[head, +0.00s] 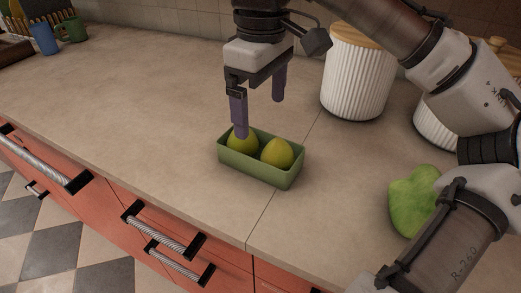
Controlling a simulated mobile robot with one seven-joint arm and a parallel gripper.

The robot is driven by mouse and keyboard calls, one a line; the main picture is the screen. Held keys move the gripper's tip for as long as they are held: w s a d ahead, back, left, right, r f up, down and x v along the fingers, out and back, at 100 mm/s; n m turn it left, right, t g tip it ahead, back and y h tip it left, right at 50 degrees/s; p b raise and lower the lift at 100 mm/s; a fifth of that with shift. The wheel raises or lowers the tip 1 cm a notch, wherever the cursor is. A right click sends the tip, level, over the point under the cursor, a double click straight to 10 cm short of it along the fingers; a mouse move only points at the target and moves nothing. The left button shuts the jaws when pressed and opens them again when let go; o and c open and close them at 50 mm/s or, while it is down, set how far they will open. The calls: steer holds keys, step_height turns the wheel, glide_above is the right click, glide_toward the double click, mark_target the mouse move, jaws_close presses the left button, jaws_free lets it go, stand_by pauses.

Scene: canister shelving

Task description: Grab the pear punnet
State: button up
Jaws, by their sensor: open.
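The pear punnet (262,172) is a small green open box on the counter near its front edge. Two yellow-green pears sit in it, a left pear (243,139) and a right pear (277,154). My gripper (260,117) is open above the punnet, with its fingers pointing down. Its left finger comes down in front of the left pear, partly hiding it; I cannot tell whether it touches. The other finger is farther back and higher in the picture, behind the punnet.
A ribbed white canister (355,75) with a wooden lid stands behind, to the right. A green lumpy item (413,200) lies at the right near my arm. A blue cup (43,38) and green mug (72,28) stand far left. The counter (130,105) left of the punnet is clear.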

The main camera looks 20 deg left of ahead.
mark_target(260, 134)
steer(key=f, duration=0.7)
steer(key=shift+w+a+f, duration=0.15)
steer(key=shift+w, duration=0.1)
steer(key=shift+c, duration=0.3)
steer(key=c, duration=1.3)
